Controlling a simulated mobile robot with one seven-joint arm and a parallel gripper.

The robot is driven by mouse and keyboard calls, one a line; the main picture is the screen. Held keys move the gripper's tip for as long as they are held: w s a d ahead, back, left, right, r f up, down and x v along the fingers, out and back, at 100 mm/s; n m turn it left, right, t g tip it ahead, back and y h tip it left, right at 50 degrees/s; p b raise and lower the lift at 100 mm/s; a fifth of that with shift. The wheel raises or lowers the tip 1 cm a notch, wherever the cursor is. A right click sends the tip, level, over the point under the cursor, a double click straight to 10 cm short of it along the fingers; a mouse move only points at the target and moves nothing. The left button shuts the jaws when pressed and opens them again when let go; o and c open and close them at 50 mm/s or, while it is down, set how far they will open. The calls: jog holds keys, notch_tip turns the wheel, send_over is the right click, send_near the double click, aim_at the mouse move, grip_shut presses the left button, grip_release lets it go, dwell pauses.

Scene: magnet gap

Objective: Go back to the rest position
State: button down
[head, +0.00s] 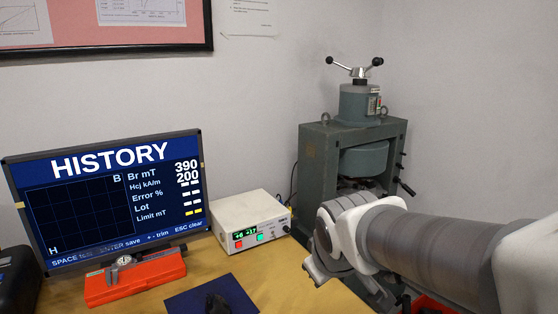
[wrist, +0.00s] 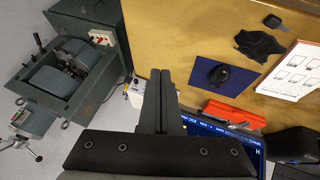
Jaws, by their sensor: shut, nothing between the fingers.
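My gripper (wrist: 160,78) shows in the wrist view with its two dark fingers together and nothing between them. It is above the scene, with the table below and the green electromagnet frame (wrist: 75,72) off to the left. In the head view my arm reaches in from the right, in front of the lower part of the green electromagnet (head: 312,160). The fingers cannot be made out there. A blue mat (wrist: 205,85) lies on the wooden table (wrist: 185,45) with a dark object (wrist: 219,75) on it, apart from my gripper.
The screen (head: 85,215) reads HISTORY. A white meter box (head: 251,222), an orange-red case (head: 150,275) with a caliper, and a black case (head: 14,285) stand on the table. A black cloth (wrist: 259,45) and a printed white sheet (wrist: 293,75) lie near the mat.

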jog(key=s+d+r+m+g, duration=0.1)
jog(key=s+d+m, duration=0.25)
jog(key=s, duration=0.35)
jog(key=s+d+r+m, duration=0.1)
jog(key=s+d+m, duration=0.25)
jog(key=s, duration=0.35)
notch_tip(320, 180, up, 16)
jog(key=p, duration=1.6)
jog(key=shift+w+a+p, duration=0.15)
jog(key=shift+a+p, duration=0.15)
jog(key=shift+a, duration=0.05)
jog(key=shift+f, duration=0.15)
